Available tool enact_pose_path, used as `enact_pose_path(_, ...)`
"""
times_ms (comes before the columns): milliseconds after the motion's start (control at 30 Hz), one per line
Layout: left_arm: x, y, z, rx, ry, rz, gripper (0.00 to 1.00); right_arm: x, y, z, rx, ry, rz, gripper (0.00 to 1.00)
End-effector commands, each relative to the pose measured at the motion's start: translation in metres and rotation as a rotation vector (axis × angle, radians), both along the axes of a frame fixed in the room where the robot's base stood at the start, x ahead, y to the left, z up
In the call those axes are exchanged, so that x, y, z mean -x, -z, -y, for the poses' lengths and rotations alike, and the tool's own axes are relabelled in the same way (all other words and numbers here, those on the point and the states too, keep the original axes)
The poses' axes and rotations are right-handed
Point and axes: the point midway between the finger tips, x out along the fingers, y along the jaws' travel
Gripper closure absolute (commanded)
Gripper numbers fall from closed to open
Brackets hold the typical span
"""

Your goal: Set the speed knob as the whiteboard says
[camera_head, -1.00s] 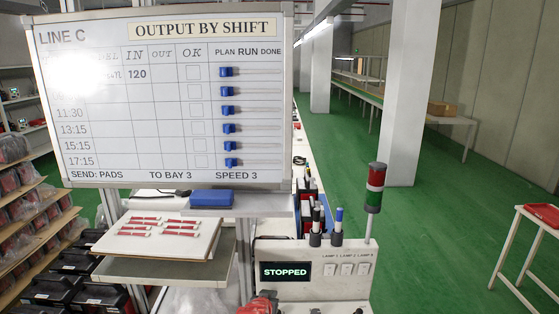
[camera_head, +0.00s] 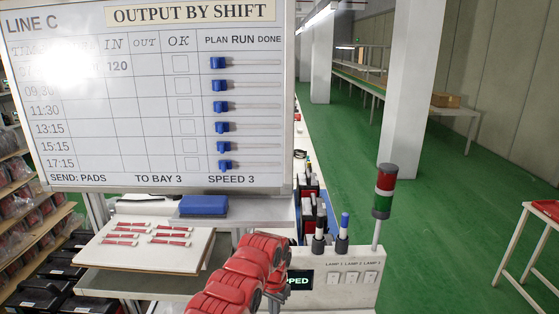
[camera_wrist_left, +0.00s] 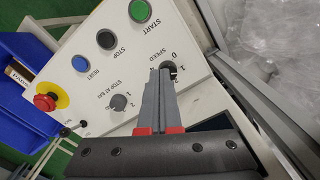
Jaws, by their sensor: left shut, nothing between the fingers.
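The whiteboard (camera_head: 120,130) fills the upper left of the head view; its bottom line reads "SEND: PADS, TO BAY 3, SPEED 3". In the left wrist view the speed knob (camera_wrist_left: 172,69) sits on a pale control panel (camera_wrist_left: 100,75), with a 0 above it and other scale marks around it. My left gripper (camera_wrist_left: 161,72) is shut and empty, its fingertips at the knob and covering part of it; I cannot tell if they touch. The knob's setting is hard to read. My red left arm (camera_head: 245,275) rises before the console in the head view. My right gripper is not in view.
Beside the speed knob are the stop-at-bay knob (camera_wrist_left: 118,102), green START (camera_wrist_left: 141,11), black STOP (camera_wrist_left: 106,39), blue RESET (camera_wrist_left: 80,62) buttons and a red emergency stop (camera_wrist_left: 46,102). The display (camera_head: 299,280) is partly hidden by my arm. A lamp tower (camera_head: 384,190) stands right.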

Motion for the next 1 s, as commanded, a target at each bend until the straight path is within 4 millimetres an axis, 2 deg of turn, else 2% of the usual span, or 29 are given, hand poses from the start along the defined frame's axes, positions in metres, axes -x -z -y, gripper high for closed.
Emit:
enact_pose_path(300, 0.009, 0.036, -0.005, 0.001, -0.001, -0.004, 1.0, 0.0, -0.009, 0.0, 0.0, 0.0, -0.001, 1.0)
enact_pose_path(367, 0.008, 0.052, -0.004, 0.001, -0.001, 0.0, 1.0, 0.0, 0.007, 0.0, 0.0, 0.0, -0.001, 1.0)
enact_pose_path(500, 0.008, 0.064, -0.003, 0.002, -0.002, 0.002, 1.0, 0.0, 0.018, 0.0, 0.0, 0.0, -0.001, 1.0)
enact_pose_path(1000, 0.008, 0.065, -0.002, 0.003, -0.002, 0.003, 1.0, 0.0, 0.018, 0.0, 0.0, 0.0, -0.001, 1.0)
